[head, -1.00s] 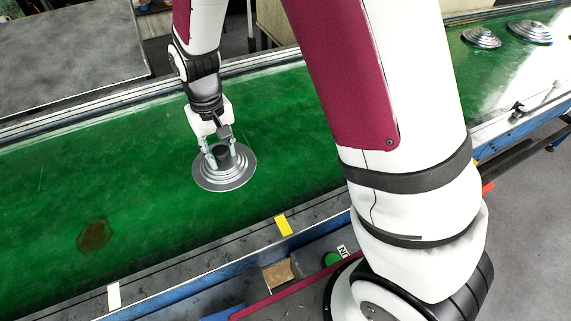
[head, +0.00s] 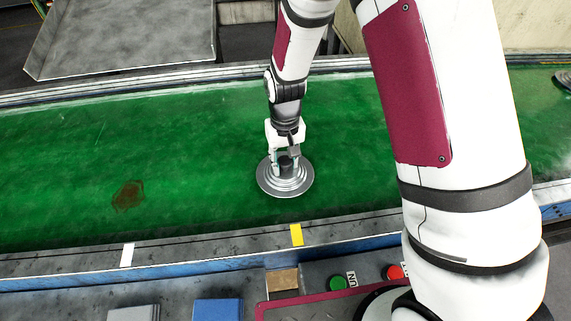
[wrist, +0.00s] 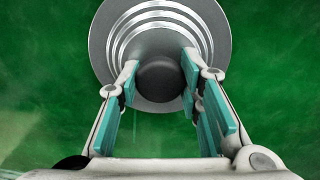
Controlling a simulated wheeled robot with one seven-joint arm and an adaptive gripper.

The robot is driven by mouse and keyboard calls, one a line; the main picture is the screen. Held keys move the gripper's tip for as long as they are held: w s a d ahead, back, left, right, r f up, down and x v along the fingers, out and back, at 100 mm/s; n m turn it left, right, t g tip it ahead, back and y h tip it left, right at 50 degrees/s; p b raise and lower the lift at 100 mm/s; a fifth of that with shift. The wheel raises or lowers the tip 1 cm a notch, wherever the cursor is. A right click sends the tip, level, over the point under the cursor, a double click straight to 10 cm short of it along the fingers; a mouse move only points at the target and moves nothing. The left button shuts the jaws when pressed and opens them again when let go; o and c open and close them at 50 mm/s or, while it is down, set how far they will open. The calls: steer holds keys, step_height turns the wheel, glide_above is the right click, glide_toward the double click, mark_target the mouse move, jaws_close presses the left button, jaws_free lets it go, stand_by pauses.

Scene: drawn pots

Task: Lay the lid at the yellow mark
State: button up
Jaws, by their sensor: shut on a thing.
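The lid (head: 299,190) is a round, stepped, silver-grey disc with a dark knob. My gripper (head: 285,163) is shut on its knob, with the lid below the fingers. In the wrist view the teal finger pads of my gripper (wrist: 160,85) stand on both sides of the dark knob, and the lid's stepped rings (wrist: 118,28) show beyond. The lid is at or just above the green belt; I cannot tell if it touches. The yellow mark (head: 297,235) is a short strip on the belt's near rail, just below the lid in the head view.
The green belt (head: 200,150) is mostly clear around the lid, with a brown stain (head: 128,195) to the left. A white mark (head: 127,255) is on the near rail. Green (head: 338,284) and red (head: 395,272) buttons sit in front. Another lid (head: 564,79) is at the far right edge.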

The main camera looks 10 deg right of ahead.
steer(key=shift+f, duration=0.75)
steer(key=shift+f, duration=0.1)
steer(key=o, duration=1.2)
steer(key=shift+o, duration=0.2)
step_height(320, 180, up, 12)
steer(key=b, duration=0.1)
steer(key=shift+r, duration=0.2)
step_height(320, 180, up, 8)
steer(key=t, duration=0.1)
glide_above(285, 161)
steer(key=s+d, duration=0.3)
steer(key=d, duration=0.1)
steer(key=s+d+r+t, duration=0.2)
steer(key=s+d+r, duration=0.2)
steer(key=s+r, duration=0.2)
steer(key=s+d+r+m+t, duration=0.1)
steer(key=s+d+r, duration=0.3)
steer(key=s, duration=0.7)
step_height(285, 161, up, 2)
steer(key=shift+r+t, duration=0.1)
steer(key=shift+t, duration=0.7)
